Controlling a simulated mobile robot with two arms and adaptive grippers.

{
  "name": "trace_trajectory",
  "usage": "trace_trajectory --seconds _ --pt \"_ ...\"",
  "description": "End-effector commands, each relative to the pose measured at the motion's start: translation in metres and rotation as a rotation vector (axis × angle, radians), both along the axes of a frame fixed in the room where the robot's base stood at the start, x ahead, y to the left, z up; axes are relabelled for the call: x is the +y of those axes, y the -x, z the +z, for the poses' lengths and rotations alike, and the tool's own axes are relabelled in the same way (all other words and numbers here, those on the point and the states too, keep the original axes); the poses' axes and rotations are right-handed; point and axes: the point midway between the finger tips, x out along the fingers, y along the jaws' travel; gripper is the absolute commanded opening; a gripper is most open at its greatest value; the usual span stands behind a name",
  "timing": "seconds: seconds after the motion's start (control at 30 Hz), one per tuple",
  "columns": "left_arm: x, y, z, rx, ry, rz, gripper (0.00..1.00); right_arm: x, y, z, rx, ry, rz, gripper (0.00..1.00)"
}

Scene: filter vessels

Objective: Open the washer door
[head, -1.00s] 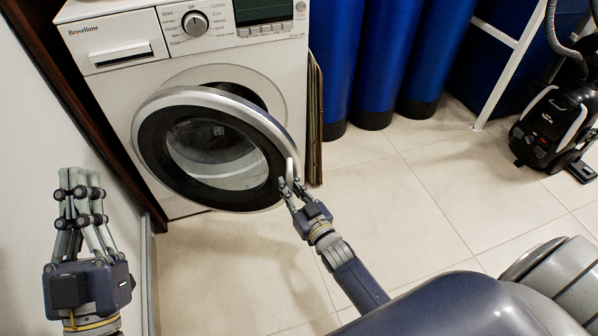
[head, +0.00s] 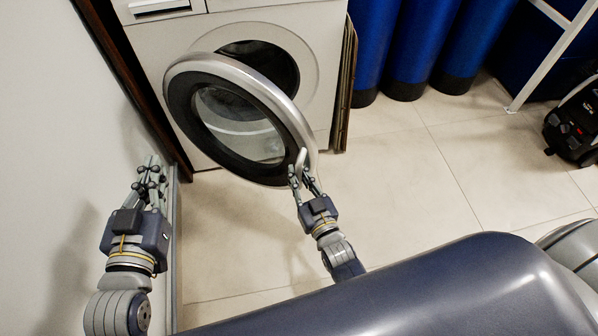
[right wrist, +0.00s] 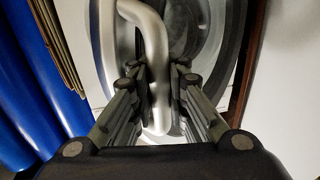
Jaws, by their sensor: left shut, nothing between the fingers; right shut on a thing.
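The white washer (head: 140,42) stands at the top left in the head view. Its round door (head: 180,95), with a silver rim and dark glass ring, is swung partly open, and the dark drum opening (head: 265,60) shows behind it. My right gripper (head: 302,172) is shut on the door handle (head: 301,158) at the door's right edge. In the right wrist view the curved silver handle (right wrist: 152,40) runs down between the fingers (right wrist: 160,85). My left gripper (head: 150,172) is shut and empty, near the left wall and apart from the door.
A white wall (head: 60,130) is close on the left. Blue cylinders (head: 415,45) stand right of the washer, with flat brown panels (head: 346,85) between. A black vacuum cleaner (head: 575,125) is at the right edge. The tiled floor (head: 400,190) in the middle is clear.

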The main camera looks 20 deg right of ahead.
Motion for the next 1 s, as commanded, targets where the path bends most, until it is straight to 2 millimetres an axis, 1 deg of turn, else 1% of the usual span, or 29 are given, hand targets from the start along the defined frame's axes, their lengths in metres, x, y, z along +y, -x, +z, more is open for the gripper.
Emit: trace_trajectory --seconds 0.03,0.23,0.27,0.3,0.33,0.37,0.63,0.77,0.87,0.97,1.0 --pt "0.000 0.000 0.000 0.000 0.000 0.000 0.00 -0.008 0.003 -0.004 0.007 0.008 -0.010 0.00" --pt "0.000 0.000 0.000 0.000 0.000 0.000 0.00 -0.008 0.003 -0.004 0.007 0.008 -0.010 0.00" --pt "0.000 0.000 0.000 0.000 0.000 0.000 0.00 -0.008 0.003 -0.004 0.007 0.008 -0.010 0.18" --pt "0.000 0.000 0.000 0.000 0.000 0.000 0.00 -0.008 0.003 -0.004 0.008 0.008 -0.010 0.27" --pt "0.000 0.000 0.000 0.000 0.000 0.000 0.00 -0.008 0.003 -0.004 0.008 0.008 -0.010 0.34" --pt "0.000 0.000 0.000 0.000 0.000 0.000 0.00 -0.008 0.003 -0.004 0.007 0.008 -0.009 0.35" --pt "0.000 0.000 0.001 -0.003 0.001 0.000 0.00 -0.004 0.001 -0.002 0.005 0.003 -0.006 0.35" --pt "0.000 0.000 0.001 -0.003 0.000 0.000 0.00 -0.005 0.006 -0.003 0.005 0.003 -0.006 0.35" --pt "0.000 0.000 0.001 -0.003 0.000 0.000 0.00 -0.006 0.018 -0.003 0.006 0.004 -0.006 0.35" --pt "0.000 0.000 0.001 -0.003 0.001 0.000 0.00 -0.008 0.036 -0.003 0.008 0.005 -0.006 0.35" --pt "0.000 0.000 0.000 -0.003 0.001 0.000 0.00 -0.008 0.045 -0.004 0.009 0.005 -0.006 0.35"
